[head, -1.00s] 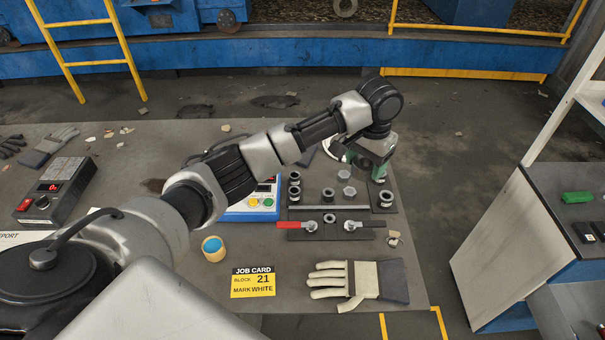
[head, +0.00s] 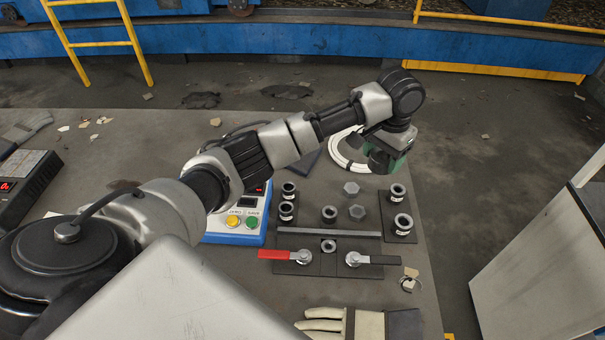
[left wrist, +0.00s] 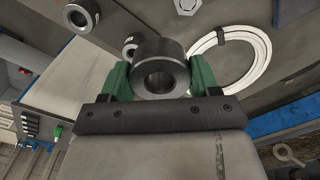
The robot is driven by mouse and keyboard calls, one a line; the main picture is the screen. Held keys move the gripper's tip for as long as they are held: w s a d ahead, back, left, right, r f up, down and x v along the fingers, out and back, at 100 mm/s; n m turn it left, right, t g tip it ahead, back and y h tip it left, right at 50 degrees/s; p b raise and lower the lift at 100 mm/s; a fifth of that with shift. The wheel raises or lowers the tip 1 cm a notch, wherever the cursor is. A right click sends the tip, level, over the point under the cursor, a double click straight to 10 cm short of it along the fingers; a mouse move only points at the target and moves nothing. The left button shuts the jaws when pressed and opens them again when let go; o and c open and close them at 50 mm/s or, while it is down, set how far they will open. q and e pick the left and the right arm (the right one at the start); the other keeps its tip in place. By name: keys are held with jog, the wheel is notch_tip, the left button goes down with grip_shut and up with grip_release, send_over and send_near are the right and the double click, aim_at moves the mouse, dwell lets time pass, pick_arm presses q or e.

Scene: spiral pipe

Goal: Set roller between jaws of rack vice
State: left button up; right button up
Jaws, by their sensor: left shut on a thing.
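My left gripper (head: 384,160) is above the back right of the bench, beside the white coil. In the left wrist view its green fingers (left wrist: 160,82) are shut on a dark steel roller (left wrist: 155,86) with a round bore, held clear of the bench. Similar dark rings stand on the bench, including one in the middle (head: 330,214) and two on the right plate (head: 402,222). A dark plate (head: 328,268) with a red lever, a black lever and a small ring between them lies in front of a long grey bar (head: 328,233). I cannot tell which part is the vice's jaws.
A white coil (head: 342,160) lies at the back edge. Two hex pieces (head: 351,188) stand between the rings. A blue-edged button box (head: 240,222) stands left, under my arm. A glove (head: 360,323) lies at the front. A white cabinet (head: 535,260) stands right.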

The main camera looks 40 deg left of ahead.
pick_arm(q)
jog(key=p, duration=0.3)
send_over(327, 196)
jog(key=f, duration=0.6)
jog(key=shift+w+d, duration=0.2)
jog(key=shift+d, duration=0.15)
jog(key=shift+s+a+f, duration=0.1)
jog(key=shift+a+f, duration=0.1)
jog(key=shift+a, duration=0.05)
jog(key=shift+s+a+f, duration=0.1)
jog(key=shift+f, duration=0.1)
notch_tip(327, 196, down, 3)
jog(key=shift+f+p, duration=0.1)
jog(key=shift+p, duration=0.3)
jog(key=shift+f, duration=0.35)
jog(key=shift+f, duration=0.1)
jog(key=o, duration=1)
jog(key=shift+o, duration=0.2)
